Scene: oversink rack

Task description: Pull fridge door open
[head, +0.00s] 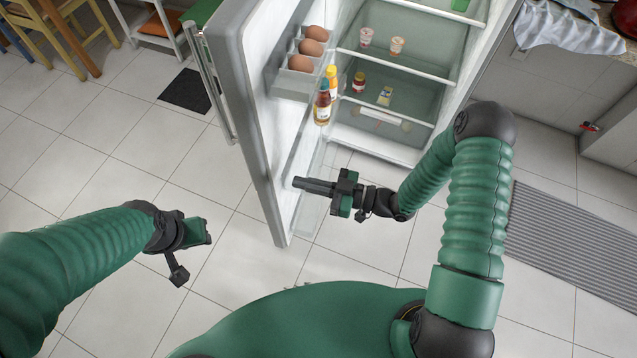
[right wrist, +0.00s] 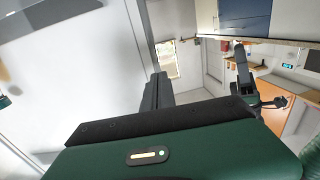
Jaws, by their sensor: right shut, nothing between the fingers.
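The fridge door (head: 252,110) stands wide open in the head view, swung to the left of the lit fridge interior (head: 400,75). Its long metal handle (head: 208,82) is on the outer face, at the left. My right gripper (head: 298,183) is shut and empty, with its fingers at the inner side of the door near its lower part. I cannot tell whether they touch it. In the right wrist view the pale door panel (right wrist: 75,70) fills the left side. My left gripper (head: 205,232) is at the lower left, away from the door; its fingers are not clear.
Eggs (head: 312,47) and bottles (head: 323,100) sit in the door shelves. Small jars and cups (head: 366,37) stand on the fridge shelves. A dark mat (head: 187,91) lies beyond the door, and a striped grey mat (head: 570,235) lies at right. Tiled floor is clear at left.

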